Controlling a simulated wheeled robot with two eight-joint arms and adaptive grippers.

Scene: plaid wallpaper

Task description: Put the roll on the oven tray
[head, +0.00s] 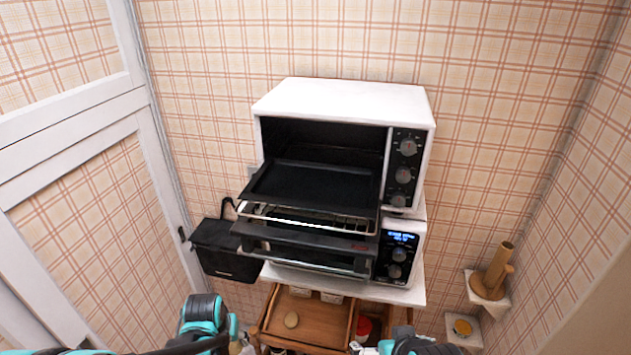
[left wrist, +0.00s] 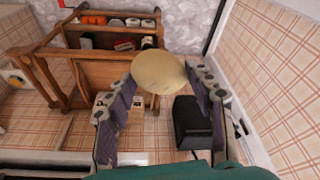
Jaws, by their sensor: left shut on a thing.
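A pale round roll (left wrist: 158,72) is between the two fingers of my left gripper (left wrist: 161,88) in the left wrist view, and the gripper is shut on it. In the head view my left arm (head: 203,313) comes in at the bottom, with its fingers mostly hidden. The dark oven tray (head: 312,185) sticks out of the open upper oven (head: 340,98). My right arm (head: 412,344) shows at the bottom edge, its fingers unclear.
A wire rack (head: 300,220) and a lower oven with a lit display (head: 400,238) are below the tray. A black box (head: 222,250) hangs at the left. The wooden cart (left wrist: 98,72) stands below. Small wall shelves (head: 488,287) are at the right.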

